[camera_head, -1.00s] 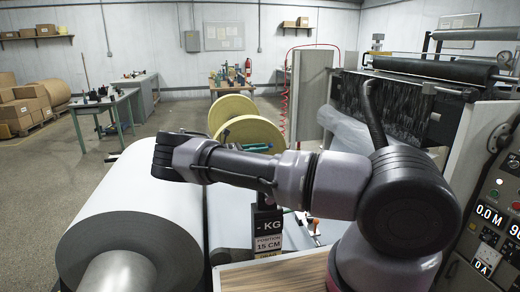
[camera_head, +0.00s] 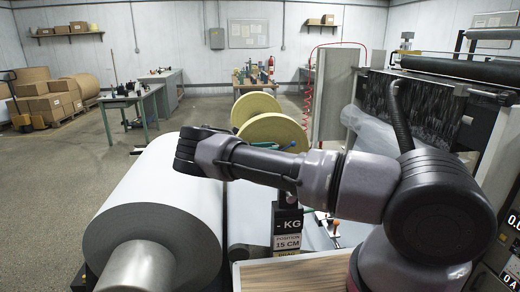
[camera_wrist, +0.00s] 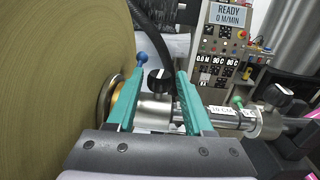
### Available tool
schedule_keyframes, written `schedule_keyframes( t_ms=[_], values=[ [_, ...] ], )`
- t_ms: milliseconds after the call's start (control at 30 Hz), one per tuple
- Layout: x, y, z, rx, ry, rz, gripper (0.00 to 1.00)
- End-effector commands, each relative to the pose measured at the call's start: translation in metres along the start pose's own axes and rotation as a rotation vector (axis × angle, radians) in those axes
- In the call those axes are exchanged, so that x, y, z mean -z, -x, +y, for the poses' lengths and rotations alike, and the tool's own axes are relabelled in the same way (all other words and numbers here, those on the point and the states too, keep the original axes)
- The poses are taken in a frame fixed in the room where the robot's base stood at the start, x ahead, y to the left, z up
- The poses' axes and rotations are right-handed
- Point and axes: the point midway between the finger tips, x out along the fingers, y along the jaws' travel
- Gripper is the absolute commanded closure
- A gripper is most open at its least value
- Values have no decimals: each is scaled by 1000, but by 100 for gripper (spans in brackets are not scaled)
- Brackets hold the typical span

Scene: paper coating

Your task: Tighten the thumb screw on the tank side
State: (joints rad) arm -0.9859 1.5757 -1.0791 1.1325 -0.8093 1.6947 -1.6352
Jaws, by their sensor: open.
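In the wrist view my gripper (camera_wrist: 160,72) has two teal fingers standing apart. A black knob with a white mark (camera_wrist: 161,82) shows between them, on top of a metal collar (camera_wrist: 154,108) around a shaft. I cannot tell whether the fingers touch the knob. A second, similar black knob (camera_wrist: 278,95) stands on another collar farther right along the shaft. The frames do not show which knob is the tank-side one. In the head view my arm reaches left across the picture; a bit of teal shows behind it, and the fingertips are not clear.
A large brownish-yellow roll (camera_wrist: 55,80) fills the left of the wrist view, close to the left finger. A blue ball-ended lever (camera_wrist: 140,57) and a green-topped one (camera_wrist: 237,102) stand near the shaft. The control panel (camera_wrist: 222,45) reads READY. A white roll (camera_head: 160,195) lies front left.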

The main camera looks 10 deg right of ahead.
Motion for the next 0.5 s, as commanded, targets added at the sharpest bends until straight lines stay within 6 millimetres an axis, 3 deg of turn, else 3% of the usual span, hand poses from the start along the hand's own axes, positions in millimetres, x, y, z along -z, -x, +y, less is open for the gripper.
schedule_keyframes(
  t_ms=[200,500],
  values=[
    [0,39,1,-3,-1,0,48],
    [0,54,0,0,1,0,48]
  ],
)
